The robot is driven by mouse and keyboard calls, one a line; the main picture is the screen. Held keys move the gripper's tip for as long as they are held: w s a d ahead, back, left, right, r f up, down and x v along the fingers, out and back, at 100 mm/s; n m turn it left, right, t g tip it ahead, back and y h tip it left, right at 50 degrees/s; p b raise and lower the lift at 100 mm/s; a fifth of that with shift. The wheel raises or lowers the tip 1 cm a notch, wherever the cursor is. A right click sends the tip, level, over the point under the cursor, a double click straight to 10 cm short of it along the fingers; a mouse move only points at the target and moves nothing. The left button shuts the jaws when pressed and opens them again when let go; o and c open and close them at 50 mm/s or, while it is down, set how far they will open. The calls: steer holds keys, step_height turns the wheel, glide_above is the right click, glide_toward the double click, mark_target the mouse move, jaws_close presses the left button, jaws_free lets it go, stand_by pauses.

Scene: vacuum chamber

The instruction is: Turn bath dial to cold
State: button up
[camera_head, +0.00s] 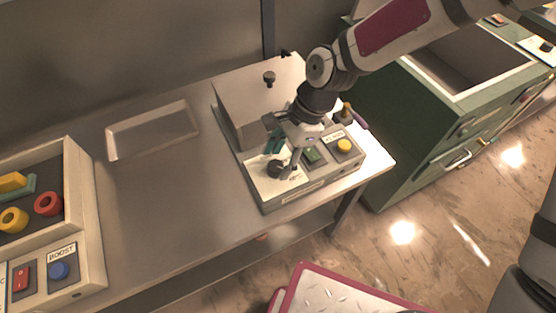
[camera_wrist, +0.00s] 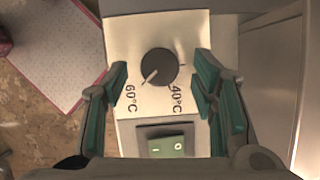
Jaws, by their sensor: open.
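The bath dial (camera_wrist: 158,67) is a round dark knob on a pale plate (camera_wrist: 190,28) marked 60°C and 40°C. Its light pointer line points down-left in the wrist view, toward the 60°C label. In the head view the dial (camera_head: 275,168) sits at the front left of the bath unit's panel. My gripper (camera_wrist: 161,82) is open, with teal pads left and right of the dial and clear gaps between. In the head view my gripper (camera_head: 284,157) hangs over the panel by the dial; whether it touches anything there is unclear.
A green rocker switch (camera_wrist: 166,146) is beside the dial, with a yellow button (camera_head: 344,146) further right. The bath's raised pale wall (camera_head: 240,112) stands behind. A shallow tray (camera_head: 153,130) and a BOOST button box (camera_head: 58,271) are left on the bench.

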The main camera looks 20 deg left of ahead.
steer(key=shift+x, duration=0.75)
steer(key=shift+c, duration=0.6)
steer(key=c, duration=1)
steer(key=shift+c, duration=0.2)
